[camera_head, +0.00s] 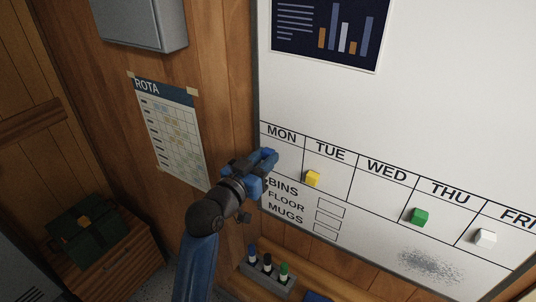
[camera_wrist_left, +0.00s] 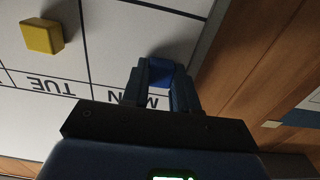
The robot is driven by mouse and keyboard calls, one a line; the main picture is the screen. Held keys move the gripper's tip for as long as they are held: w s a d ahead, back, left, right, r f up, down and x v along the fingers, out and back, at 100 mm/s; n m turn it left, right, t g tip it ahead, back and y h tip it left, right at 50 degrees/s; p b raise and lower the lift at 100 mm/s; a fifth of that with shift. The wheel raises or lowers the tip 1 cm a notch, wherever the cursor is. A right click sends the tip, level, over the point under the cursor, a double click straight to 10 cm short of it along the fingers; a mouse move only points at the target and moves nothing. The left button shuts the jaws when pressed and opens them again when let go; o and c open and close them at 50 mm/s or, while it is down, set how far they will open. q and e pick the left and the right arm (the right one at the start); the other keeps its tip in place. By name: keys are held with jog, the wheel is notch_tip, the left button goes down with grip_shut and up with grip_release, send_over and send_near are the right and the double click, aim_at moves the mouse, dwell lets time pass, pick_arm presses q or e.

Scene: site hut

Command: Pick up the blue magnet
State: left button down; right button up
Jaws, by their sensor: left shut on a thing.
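The blue magnet (camera_wrist_left: 161,72) shows in the left wrist view between the fingertips of my left gripper (camera_wrist_left: 158,88), against the whiteboard (camera_wrist_left: 120,30) in the MON column. In the head view my left gripper (camera_head: 266,160) is at the board's left edge, over the MON cell, and it mostly hides the magnet there. The gripper is shut on the magnet. I cannot tell whether the magnet touches the board. My right gripper is not in view.
A yellow magnet (camera_head: 312,179) is in the TUE column, a green one (camera_head: 419,216) under THU and a white one (camera_head: 485,237) near FRI. A marker holder (camera_head: 268,279) stands below the board. A rota sheet (camera_head: 172,130) hangs on the wooden wall at left.

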aim_at(266, 157)
pick_arm(q)
jog(key=shift+s+a, duration=0.1)
jog(key=shift+s, duration=0.05)
jog(key=shift+v, duration=2.05)
jog(key=shift+r, duration=0.1)
jog(key=shift+s+a+r+p, duration=0.45)
jog(key=shift+s+a+p, duration=0.05)
jog(key=shift+s, duration=0.2)
jog(key=shift+s+a+r+p, duration=0.45)
jog(key=shift+s+a, duration=0.05)
jog(key=shift+s, duration=0.15)
jog(key=shift+s+a+r+p, duration=0.5)
jog(key=shift+s, duration=0.2)
